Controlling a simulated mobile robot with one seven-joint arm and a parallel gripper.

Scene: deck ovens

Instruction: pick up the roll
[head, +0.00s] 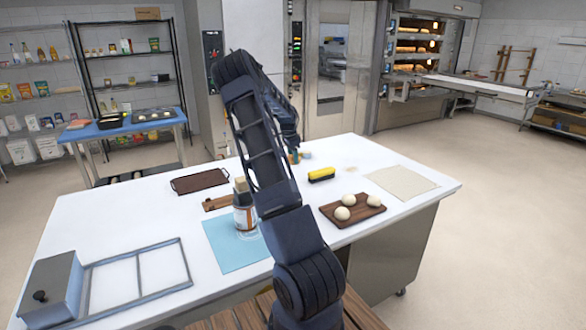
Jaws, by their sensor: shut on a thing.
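Three pale round rolls lie on a dark wooden board (331,209) on the white worktable. One roll (342,213) is at the front, one roll (348,200) behind it, and one roll (374,201) to the right. My arm rises from the bottom centre, bends at the top and comes back down behind its own links. My gripper's fingers are hidden behind the arm, so what they hold does not show. No roll can be seen in the gripper.
On the white worktable (120,222) are a jar (245,214) on a blue mat (222,245), a yellow-and-black brush (321,175), a brown tray (199,181), a beige sheet (401,181) and a metal frame (138,278) beside a grey box (53,290). Deck ovens (418,45) stand behind.

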